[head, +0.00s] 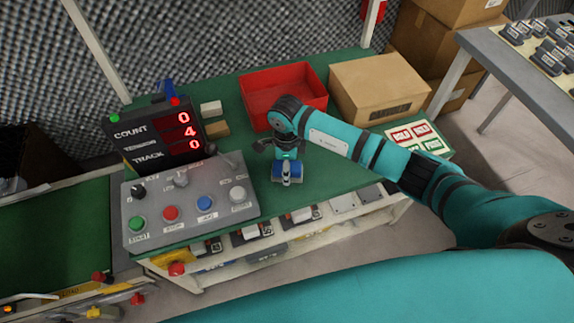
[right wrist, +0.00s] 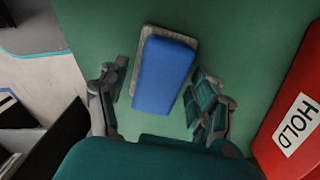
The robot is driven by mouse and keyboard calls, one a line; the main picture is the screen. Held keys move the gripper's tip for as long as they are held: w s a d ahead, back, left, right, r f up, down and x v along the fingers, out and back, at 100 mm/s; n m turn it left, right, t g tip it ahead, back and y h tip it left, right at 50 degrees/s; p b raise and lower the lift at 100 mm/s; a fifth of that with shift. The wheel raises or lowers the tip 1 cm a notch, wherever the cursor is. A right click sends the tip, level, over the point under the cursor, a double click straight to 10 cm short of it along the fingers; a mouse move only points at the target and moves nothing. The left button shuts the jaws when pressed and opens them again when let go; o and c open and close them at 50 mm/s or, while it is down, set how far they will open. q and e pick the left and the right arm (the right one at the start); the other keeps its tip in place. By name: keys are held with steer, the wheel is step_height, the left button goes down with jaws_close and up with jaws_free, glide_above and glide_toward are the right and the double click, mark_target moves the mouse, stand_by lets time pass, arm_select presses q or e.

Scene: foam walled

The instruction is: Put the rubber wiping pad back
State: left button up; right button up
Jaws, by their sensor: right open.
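The wiping pad, a blue block with a grey layer along one side (right wrist: 165,72), lies on the green surface in the right wrist view. My right gripper (right wrist: 158,98) is open around it, with one finger on each side and green gaps showing between. I cannot tell how high the fingers are above the surface. In the head view my right gripper (head: 287,183) points down over the green bench top, and the blue of the pad (head: 275,168) shows beside it, partly hidden. My left gripper is not in view.
A red bin (head: 262,98) and a cardboard box (head: 380,85) stand behind. A count display (head: 145,140) and grey button panel (head: 190,205) are left. Small white (head: 210,107) and brown (head: 215,128) blocks sit beside the display.

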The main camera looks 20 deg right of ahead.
steer(key=shift+r, duration=0.25)
step_height(320, 180, up, 12)
steer(key=shift+f, duration=0.1)
stand_by(0.5)
